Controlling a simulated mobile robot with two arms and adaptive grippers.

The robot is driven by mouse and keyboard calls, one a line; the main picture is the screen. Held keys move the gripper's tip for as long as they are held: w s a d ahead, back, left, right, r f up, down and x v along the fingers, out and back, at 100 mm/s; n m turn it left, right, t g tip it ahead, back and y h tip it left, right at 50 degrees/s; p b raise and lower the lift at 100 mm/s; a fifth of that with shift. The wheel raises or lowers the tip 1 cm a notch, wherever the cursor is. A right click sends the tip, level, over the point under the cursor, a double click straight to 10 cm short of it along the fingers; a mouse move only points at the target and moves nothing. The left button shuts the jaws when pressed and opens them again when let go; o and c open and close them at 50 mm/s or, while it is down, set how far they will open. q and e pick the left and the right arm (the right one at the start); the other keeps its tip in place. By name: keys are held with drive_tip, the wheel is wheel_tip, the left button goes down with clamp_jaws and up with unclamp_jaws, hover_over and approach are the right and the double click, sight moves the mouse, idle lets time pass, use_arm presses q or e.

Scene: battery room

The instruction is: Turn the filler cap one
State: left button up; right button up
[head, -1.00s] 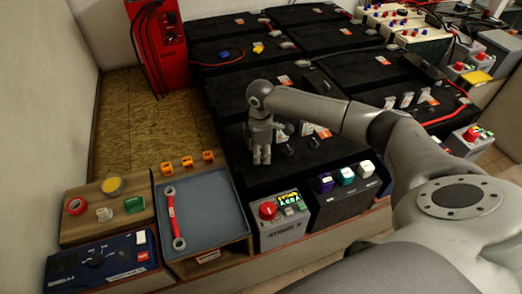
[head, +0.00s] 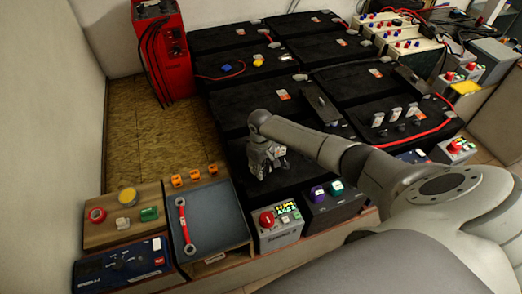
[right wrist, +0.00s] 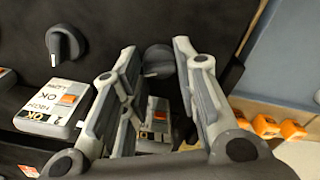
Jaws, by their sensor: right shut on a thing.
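In the right wrist view, a dark round filler cap (right wrist: 157,58) with a raised grip bar sits on the black battery top, between the fingertips of my right gripper (right wrist: 155,62). My gripper is shut on this cap, its fingers on either side. A second dark filler cap (right wrist: 66,44) stands to the left with its bar upright in the picture. In the head view, my right gripper (head: 264,168) points down onto the near black battery (head: 235,150) and hides the cap under it. My left gripper is not in view.
White tags (right wrist: 48,108) with orange marks lie close to my fingers. Several orange clips (head: 193,175) stand behind a blue-grey tray (head: 222,222) with a red-handled wrench (head: 183,222). A box with a red knob (head: 267,218) stands in front of the battery.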

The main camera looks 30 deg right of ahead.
drive_tip(key=m+p, duration=0.2)
drive_tip(key=m, duration=0.1)
drive_tip(key=shift+r, duration=0.15)
drive_tip(key=shift+c, duration=0.2)
drive_tip(key=shift+w+m+p, duration=0.1)
drive_tip(key=shift+m+p, duration=0.6)
drive_tip(key=shift+m, duration=0.2)
drive_tip(key=o, duration=0.8)
wheel_tip(320, 180, up, 12)
drive_tip(key=shift+f, duration=0.1)
